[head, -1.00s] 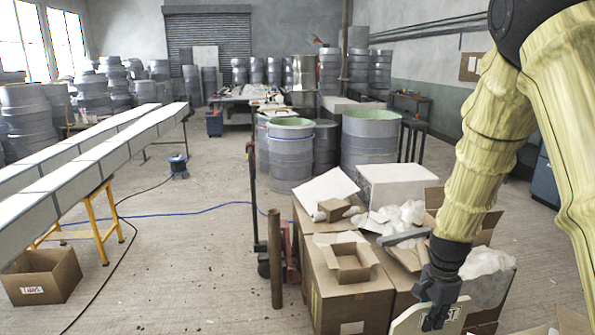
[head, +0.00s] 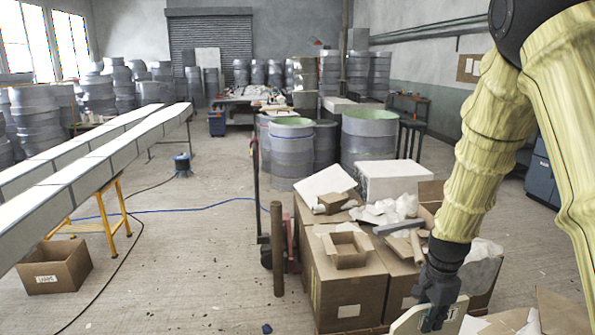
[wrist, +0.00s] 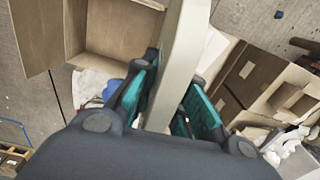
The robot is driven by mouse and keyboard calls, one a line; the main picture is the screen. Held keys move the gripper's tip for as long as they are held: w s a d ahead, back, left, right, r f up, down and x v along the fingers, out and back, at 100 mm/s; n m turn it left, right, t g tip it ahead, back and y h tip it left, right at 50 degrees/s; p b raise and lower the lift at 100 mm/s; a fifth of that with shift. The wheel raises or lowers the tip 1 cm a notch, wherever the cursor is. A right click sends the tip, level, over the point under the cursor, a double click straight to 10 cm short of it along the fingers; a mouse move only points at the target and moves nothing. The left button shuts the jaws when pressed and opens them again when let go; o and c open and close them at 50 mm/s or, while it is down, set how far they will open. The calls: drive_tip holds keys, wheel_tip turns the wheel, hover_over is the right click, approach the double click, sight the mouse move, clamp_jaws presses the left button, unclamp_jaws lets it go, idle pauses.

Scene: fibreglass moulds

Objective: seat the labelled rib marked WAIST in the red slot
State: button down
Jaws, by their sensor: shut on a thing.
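My gripper (head: 438,303) is at the lower right of the head view, shut on a pale flat rib (head: 408,321). The end of the rib's dark lettering shows and seems to read "ST"; the gripper hides the rest. The bottom frame edge cuts the rib off. In the wrist view the rib (wrist: 182,55) runs as a long pale bar between the teal finger pads of my gripper (wrist: 170,105). The red slot does not show in either view.
Stacked cardboard boxes (head: 345,285) with packing scraps stand beside my gripper. An open carton (head: 560,312) is at the lower right. A long pale beam (head: 75,170) on yellow trestles is at left, with a carton (head: 53,270) below. The floor between is largely clear, with a blue cable.

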sight(415, 320)
drive_tip(key=n, duration=0.1)
drive_tip(key=a+n, duration=0.1)
drive_tip(key=a+f, duration=0.1)
drive_tip(key=shift+w+a+n, duration=0.25)
drive_tip(key=shift+w+n, duration=0.15)
drive_tip(key=shift+a+n, duration=0.4)
drive_tip(key=s+a+f+n, duration=0.1)
drive_tip(key=s+a+n, duration=0.1)
drive_tip(key=a+n, duration=0.95)
wheel_tip(415, 320, down, 34)
drive_tip(key=b, duration=3.2)
drive_tip(key=shift+d+r+n, duration=0.2)
drive_tip(key=shift+n, duration=0.25)
drive_tip(key=shift+s+r+p, duration=0.1)
drive_tip(key=shift+r+p, duration=0.05)
drive_tip(key=shift+p, duration=0.85)
